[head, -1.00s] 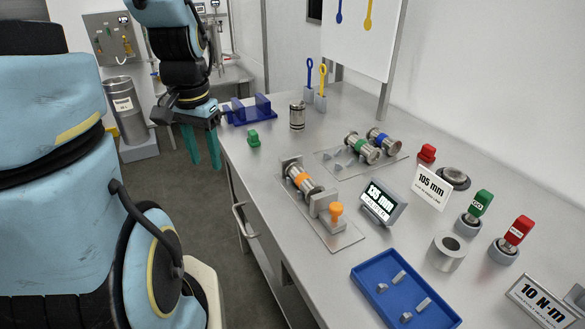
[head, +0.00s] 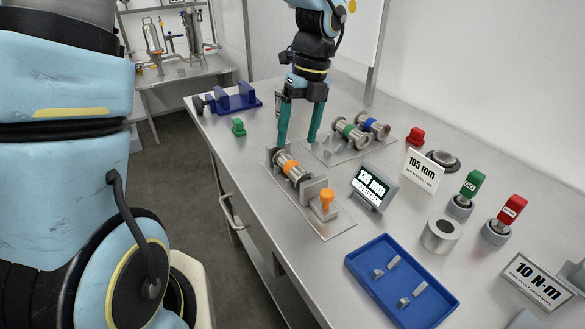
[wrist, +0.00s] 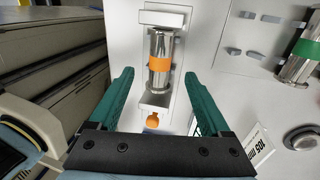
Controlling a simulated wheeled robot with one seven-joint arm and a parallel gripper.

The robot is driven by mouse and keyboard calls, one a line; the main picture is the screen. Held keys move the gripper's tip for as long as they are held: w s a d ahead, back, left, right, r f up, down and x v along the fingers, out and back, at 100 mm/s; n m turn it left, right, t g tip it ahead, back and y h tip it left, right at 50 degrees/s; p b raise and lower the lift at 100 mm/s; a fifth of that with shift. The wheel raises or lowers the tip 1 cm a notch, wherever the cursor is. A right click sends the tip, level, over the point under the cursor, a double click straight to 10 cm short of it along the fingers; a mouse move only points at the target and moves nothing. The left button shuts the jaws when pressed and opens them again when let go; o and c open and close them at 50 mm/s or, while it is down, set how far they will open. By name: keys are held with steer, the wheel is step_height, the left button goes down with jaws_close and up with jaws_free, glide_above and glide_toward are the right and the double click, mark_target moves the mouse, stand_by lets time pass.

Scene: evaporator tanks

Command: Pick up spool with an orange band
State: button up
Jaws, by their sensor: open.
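The spool with an orange band (head: 290,168) is a metal cylinder with end flanges, lying in a fixture on a flat plate on the bench. An orange knob (head: 327,199) stands at the fixture's near end. In the wrist view the orange-banded spool (wrist: 159,63) lies ahead, between the lines of the two fingers. My gripper (head: 298,143) has teal fingers, spread open and empty, above the bench by the spool's far end. In the wrist view my gripper (wrist: 160,75) straddles the picture of the fixture without touching the spool.
Spools with green (head: 350,130) and blue (head: 372,124) bands lie on a plate to the right.

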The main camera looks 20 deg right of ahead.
mark_target(293, 162)
steer(key=f, duration=0.2)
steer(key=a+f+p, duration=0.1)
steer(key=f, duration=0.4)
steer(key=shift+s+a+f+p, duration=0.2)
steer(key=shift+f+p, duration=0.05)
steer(key=shift+p, duration=0.1)
jaws_close()
stand_by(0.4)
